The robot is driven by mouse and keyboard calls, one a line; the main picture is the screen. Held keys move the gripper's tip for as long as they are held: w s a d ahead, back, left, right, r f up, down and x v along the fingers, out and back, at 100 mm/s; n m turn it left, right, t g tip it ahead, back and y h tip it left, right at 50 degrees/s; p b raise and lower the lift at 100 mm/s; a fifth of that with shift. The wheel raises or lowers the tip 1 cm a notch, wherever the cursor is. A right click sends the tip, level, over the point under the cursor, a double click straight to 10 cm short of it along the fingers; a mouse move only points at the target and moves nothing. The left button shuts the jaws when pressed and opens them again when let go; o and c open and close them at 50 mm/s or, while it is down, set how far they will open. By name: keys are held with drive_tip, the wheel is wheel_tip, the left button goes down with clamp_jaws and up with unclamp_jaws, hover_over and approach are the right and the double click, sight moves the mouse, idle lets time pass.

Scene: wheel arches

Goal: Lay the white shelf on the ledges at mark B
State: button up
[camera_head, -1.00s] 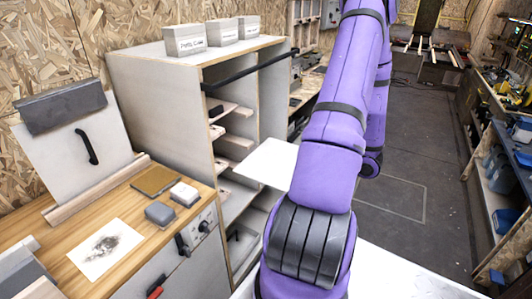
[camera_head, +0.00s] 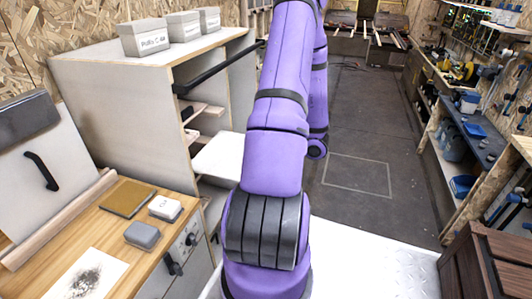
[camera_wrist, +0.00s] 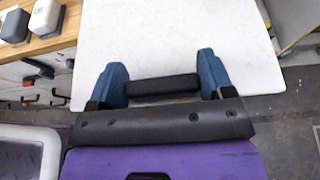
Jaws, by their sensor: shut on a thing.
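The white shelf (camera_head: 219,157) is a flat board at the open side of the tall cabinet, partly hidden behind my purple arm. In the wrist view the shelf (camera_wrist: 180,35) fills the upper middle. My gripper (camera_wrist: 162,85) has its two blue fingers at either end of a black handle on the shelf's near part and is shut on it. In the head view the gripper is hidden by the arm. Wooden ledges (camera_head: 207,109) run inside the cabinet (camera_head: 115,95). I cannot read mark B in these frames.
A black bar (camera_head: 217,70) crosses the cabinet's opening high up. A wooden counter (camera_head: 110,231) with a grey block (camera_head: 142,235) and a white block (camera_head: 165,208) stands at the left. Open floor (camera_head: 360,130) lies right of my arm; a brown crate (camera_head: 485,265) is at front right.

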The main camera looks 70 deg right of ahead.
sight(215, 149)
drive_tip(key=w+a+f, duration=0.1)
drive_tip(key=w, duration=1.3)
drive_tip(key=w+a+f, duration=0.1)
drive_tip(key=w+f, duration=0.1)
drive_tip(key=w, duration=1.3)
drive_tip(key=shift+a+f, duration=0.15)
drive_tip(key=shift+f, duration=0.1)
idle(1.8)
drive_tip(key=shift+s, duration=0.1)
drive_tip(key=o, duration=1.1)
drive_tip(key=shift+o, duration=0.2)
drive_tip(key=shift+s, duration=0.1)
drive_tip(key=v, duration=1)
drive_tip(key=shift+s+r, duration=0.2)
drive_tip(key=shift+s, duration=0.05)
